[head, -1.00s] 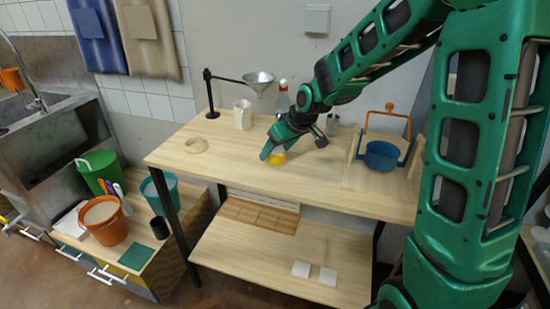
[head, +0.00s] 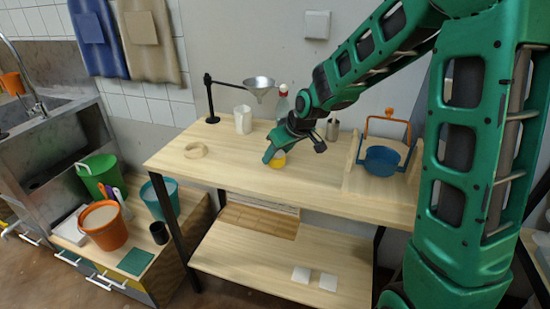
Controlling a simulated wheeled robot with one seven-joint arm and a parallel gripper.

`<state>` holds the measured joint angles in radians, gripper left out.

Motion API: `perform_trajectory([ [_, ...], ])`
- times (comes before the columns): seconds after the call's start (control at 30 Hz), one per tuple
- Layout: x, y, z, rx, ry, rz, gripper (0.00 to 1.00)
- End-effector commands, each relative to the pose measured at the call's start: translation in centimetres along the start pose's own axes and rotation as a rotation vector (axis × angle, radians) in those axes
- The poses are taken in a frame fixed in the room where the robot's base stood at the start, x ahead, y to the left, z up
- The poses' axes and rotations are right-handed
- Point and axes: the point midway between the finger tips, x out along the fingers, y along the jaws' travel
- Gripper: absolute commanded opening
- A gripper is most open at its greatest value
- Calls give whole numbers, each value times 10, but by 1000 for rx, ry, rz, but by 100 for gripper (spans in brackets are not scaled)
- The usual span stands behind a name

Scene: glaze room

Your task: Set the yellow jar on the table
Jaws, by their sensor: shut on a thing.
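The yellow jar (head: 278,160) is small in the head view, at the middle of the wooden table (head: 230,178). My gripper (head: 273,156) reaches down from the upper right and is shut on the jar, hiding part of it. The jar is upright or nearly so, at or just above the tabletop; I cannot tell whether its base touches.
A pale ring (head: 195,150) lies left. Behind are a white pitcher (head: 243,119), a funnel (head: 258,84) on a black stand, a red-capped bottle (head: 282,107) and a metal cup (head: 332,129). A blue pot (head: 382,159) stands right. The table's front is clear.

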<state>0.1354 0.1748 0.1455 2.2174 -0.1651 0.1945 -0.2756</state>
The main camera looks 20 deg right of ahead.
Motion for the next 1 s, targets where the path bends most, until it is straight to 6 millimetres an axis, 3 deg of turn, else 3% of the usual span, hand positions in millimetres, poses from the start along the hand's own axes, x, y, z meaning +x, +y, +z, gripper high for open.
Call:
perform_trajectory([
  [0.23, -31, 1, -22, -2, 7, 2, 9],
  [0.63, -81, -84, -34, -6, 4, -2, 9],
  [0.8, -93, -104, -38, -2, 2, -1, 9],
  [1.0, -99, -114, -39, -1, 2, -1, 9],
])
